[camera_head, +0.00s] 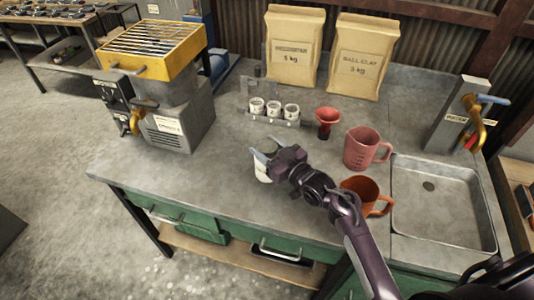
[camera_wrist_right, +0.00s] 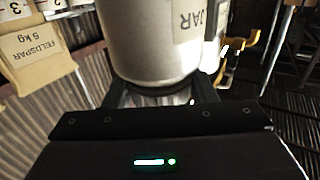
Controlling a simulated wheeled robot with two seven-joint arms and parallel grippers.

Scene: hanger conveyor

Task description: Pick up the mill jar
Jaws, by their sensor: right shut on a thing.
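The mill jar is a pale, rounded container (camera_head: 262,171) near the front middle of the bench in the head view, mostly hidden behind my right gripper (camera_head: 264,158). In the right wrist view the jar (camera_wrist_right: 145,40) fills the upper middle, with a label ending in "JAR" on its side. My right gripper (camera_wrist_right: 158,97) is shut on it, fingers on either side of its narrower end. I cannot tell whether the jar touches the bench top. My left gripper is not in view.
Near my right arm are a pink jug (camera_head: 361,149), an orange jug (camera_head: 361,190) and a red funnel (camera_head: 327,118). Small cups (camera_head: 273,108) stand in a rack. A yellow-topped machine (camera_head: 165,90) stands left, a sink tray (camera_head: 440,210) right, paper bags (camera_head: 294,50) behind. The bench's left front is clear.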

